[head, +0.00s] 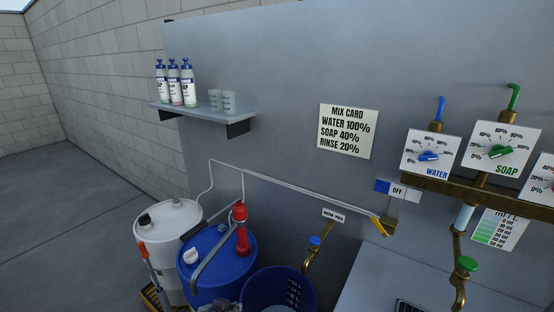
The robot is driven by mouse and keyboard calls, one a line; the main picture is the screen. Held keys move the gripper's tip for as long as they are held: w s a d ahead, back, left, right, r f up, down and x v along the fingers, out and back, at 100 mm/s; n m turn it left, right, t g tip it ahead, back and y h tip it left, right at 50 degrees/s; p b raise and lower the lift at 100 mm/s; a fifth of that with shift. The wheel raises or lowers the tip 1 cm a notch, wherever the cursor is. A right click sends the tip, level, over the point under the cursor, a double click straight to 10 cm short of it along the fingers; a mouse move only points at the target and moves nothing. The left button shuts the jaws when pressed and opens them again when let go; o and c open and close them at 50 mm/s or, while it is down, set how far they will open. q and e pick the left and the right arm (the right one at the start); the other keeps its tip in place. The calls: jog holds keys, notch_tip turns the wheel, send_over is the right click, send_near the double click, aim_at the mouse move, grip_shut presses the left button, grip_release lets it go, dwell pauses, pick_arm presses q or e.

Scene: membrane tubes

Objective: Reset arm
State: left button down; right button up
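Neither of my grippers can be made out in the head view. The wall panel holds a blue WATER dial (429,156) and a green SOAP dial (501,151). A third dial plate (545,178) is cut off at the right edge. A mix card (347,131) reads water 100%, soap 40%, rinse 20%. A small blue and white switch (397,191) shows OFF. A yellow-tipped pipe end (379,228) sits below it.
A white drum (168,225) and a blue drum (215,285) with a red pump (241,230) stand at lower left. A shelf (200,113) holds bottles (173,83) and cups (222,101). Floor at left is clear.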

pick_arm(q)
jog(key=s+a+f+n+g+y, duration=0.1)
jog(key=s+a+f+g+y, duration=0.2)
jog(key=s+a, duration=0.85)
jog(key=s+d+f+g, duration=0.1)
jog(key=s+f, duration=0.1)
jog(key=f, duration=1.4)
jog(key=s+f+g, duration=0.1)
jog(key=s+f, duration=0.1)
jog(key=f, duration=1.5)
jog(key=s+a+f, duration=0.2)
jog(key=s+f, duration=0.8)
jog(key=s, duration=0.1)
jog(key=s+a+f+g, duration=0.1)
jog(key=s+f, duration=0.8)
jog(key=s, duration=0.2)
jog(key=shift+s+a+f+g, duration=0.3)
jog(key=shift+a+f, duration=0.1)
